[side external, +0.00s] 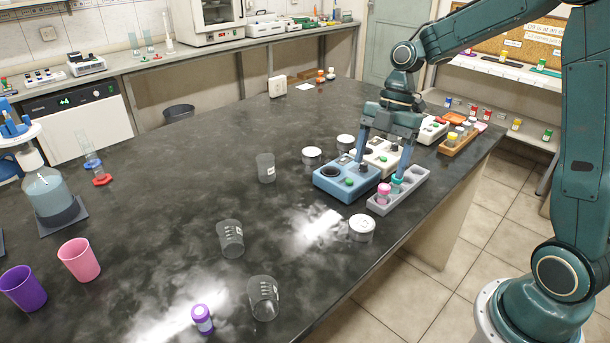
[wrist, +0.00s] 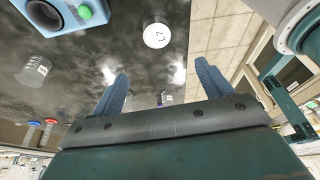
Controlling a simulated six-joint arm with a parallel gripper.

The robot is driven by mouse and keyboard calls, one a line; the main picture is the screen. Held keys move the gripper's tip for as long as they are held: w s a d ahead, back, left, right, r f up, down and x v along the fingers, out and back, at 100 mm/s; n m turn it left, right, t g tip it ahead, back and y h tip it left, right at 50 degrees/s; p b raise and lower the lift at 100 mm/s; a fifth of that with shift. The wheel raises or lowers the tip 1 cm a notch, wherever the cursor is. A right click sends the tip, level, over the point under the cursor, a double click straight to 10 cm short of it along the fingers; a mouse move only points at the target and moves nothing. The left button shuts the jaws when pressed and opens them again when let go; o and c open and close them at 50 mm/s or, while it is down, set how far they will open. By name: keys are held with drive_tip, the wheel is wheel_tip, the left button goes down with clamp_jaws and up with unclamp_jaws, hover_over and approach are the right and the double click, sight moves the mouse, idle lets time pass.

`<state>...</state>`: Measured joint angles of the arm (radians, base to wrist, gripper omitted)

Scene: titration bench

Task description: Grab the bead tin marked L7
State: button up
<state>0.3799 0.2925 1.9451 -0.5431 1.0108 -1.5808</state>
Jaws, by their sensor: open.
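The white round bead tin marked L7 (wrist: 157,36) lies on the dark bench in the wrist view, label up, beyond my fingertips. By its place near the bench edge and blue device, it matches the front tin in the side view (side external: 362,228). Two other white tins, one left (side external: 312,155) and one farther back (side external: 345,142), stand behind the blue device; their labels are unreadable. My gripper (side external: 381,168) is open and empty, pointing down above the devices and rack, behind the front tin. Its spread fingers also show in the wrist view (wrist: 162,70).
The blue device (side external: 347,185) and a grey rack with capped vials (side external: 412,188) stand just behind the front tin. The bench edge is close on the tin's right.

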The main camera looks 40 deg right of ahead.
drive_tip(key=f+n, duration=0.1)
drive_tip(key=w+d+f+n, duration=0.1)
drive_tip(key=shift+w+d+f+g+y, duration=0.1)
drive_tip(key=shift+d+f+g+y, duration=0.1)
drive_tip(key=shift+f+g+y, duration=0.15)
drive_tip(key=shift+f, duration=0.1)
approach(363, 221)
drive_tip(key=shift+x, duration=2.45)
drive_tip(key=shift+x, duration=2.55)
drive_tip(key=c, duration=1.1)
